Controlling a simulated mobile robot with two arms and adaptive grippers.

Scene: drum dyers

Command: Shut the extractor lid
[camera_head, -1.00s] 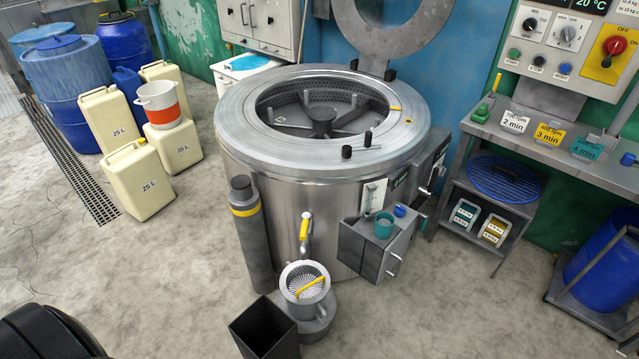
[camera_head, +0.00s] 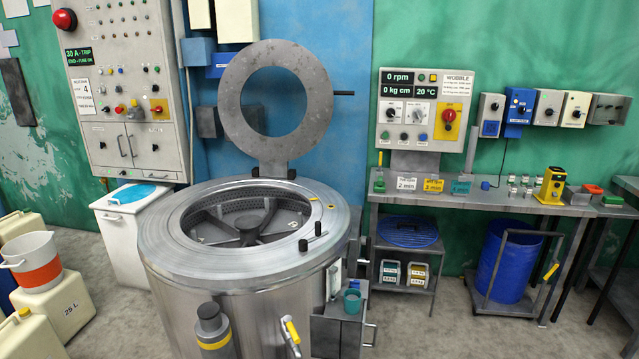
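The extractor (camera_head: 250,280) is a round steel drum machine in the middle of the head view. Its lid (camera_head: 234,95), a flat grey ring with a large central hole, stands raised and upright on a hinge (camera_head: 273,170) at the back of the rim. A short dark handle (camera_head: 343,93) sticks out from the lid's right edge. The drum opening (camera_head: 250,218) is uncovered, with a hub and spokes inside. Two black pegs stand on the rim's right front. Neither of my grippers shows in the head view.
A bench (camera_head: 440,201) with a control panel (camera_head: 424,109) stands to the right. A blue bin (camera_head: 503,262) is on a cart below. Canisters (camera_head: 62,295) and a bucket (camera_head: 33,262) stand at the left. A post (camera_head: 213,328) and side box (camera_head: 337,327) stand at the drum's front.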

